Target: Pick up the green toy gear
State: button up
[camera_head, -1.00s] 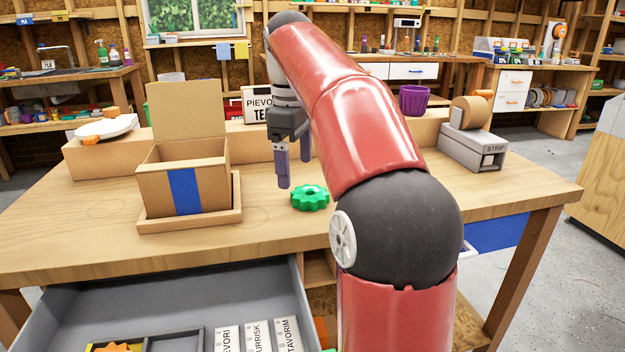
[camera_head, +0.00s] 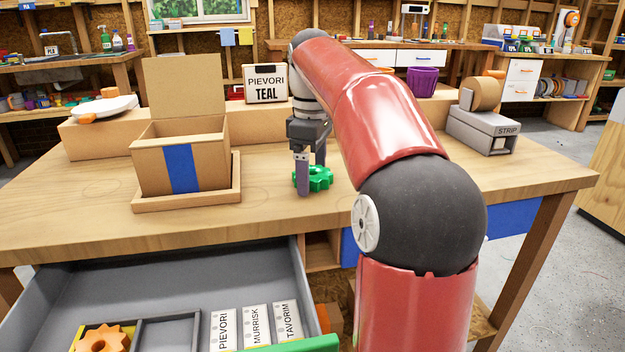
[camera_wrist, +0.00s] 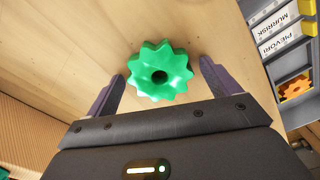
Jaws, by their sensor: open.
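The green toy gear (camera_head: 319,178) lies flat on the wooden workbench, right of the cardboard box. In the wrist view the gear (camera_wrist: 146,76) shows whole, with a dark centre hole, lying a little ahead of and between the fingertips. My gripper (camera_head: 312,186) is open and low over the bench, with one finger in front of the gear in the head view. In the wrist view my gripper (camera_wrist: 162,70) has one purple finger on each side of the gear, with gaps visible. Nothing is held.
An open cardboard box (camera_head: 156,182) with a blue stripe stands in a wooden tray (camera_head: 187,205) to the left. A drawer (camera_head: 140,268) is open below the bench, holding label cards and an orange gear (camera_head: 103,341). A purple pot (camera_head: 422,80) and a grey strip dispenser (camera_head: 483,131) stand at right.

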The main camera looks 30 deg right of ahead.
jog(key=shift+c, duration=0.5)
jog(key=c, duration=1)
jog(key=shift+o, duration=0.2)
